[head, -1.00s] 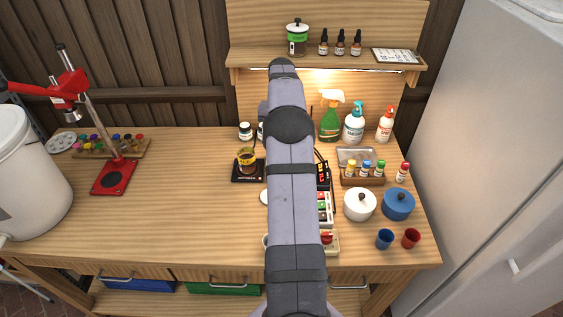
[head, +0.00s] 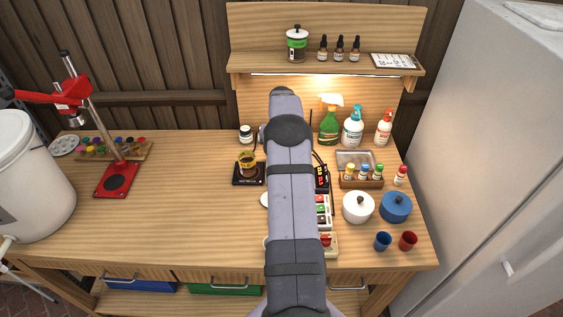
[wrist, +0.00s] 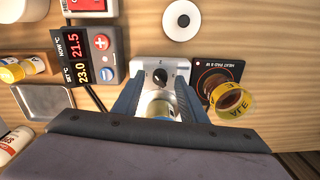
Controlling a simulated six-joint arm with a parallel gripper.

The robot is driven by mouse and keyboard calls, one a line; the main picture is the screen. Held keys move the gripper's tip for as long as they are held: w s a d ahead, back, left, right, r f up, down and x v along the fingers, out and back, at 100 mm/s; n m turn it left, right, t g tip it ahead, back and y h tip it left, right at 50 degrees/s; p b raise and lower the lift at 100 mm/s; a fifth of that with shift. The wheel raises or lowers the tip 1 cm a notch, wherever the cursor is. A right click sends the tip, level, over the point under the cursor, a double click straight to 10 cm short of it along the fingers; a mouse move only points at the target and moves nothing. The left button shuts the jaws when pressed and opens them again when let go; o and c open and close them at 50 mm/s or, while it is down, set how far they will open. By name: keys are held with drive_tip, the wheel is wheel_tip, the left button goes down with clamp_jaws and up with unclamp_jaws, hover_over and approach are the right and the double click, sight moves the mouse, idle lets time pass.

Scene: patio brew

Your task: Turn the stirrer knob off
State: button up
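The stirrer (wrist: 179,66) is a pale plate in the wrist view, with a round black knob (wrist: 160,76) on its face. My gripper (wrist: 160,90) has its two blue fingers apart, one on each side of the knob as seen from the wrist. A gap shows between each finger and the knob. I cannot tell how far above the knob the fingertips are. A pale, round-topped object (wrist: 160,108) shows between the fingers below the knob, partly hidden. In the head view, my arm hides the stirrer, the knob and my gripper.
A heat pad (wrist: 202,78) with a yellow-labelled jar (wrist: 236,103) stands close on the right in the wrist view. A temperature controller (wrist: 102,68) with red and yellow digits is on the left. A white disc (wrist: 181,20) lies beyond. The bench's left middle (head: 190,220) is clear.

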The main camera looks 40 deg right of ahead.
drive_tip(key=shift+f, duration=0.45)
clamp_jaws()
drive_tip(key=shift+n, duration=0.3)
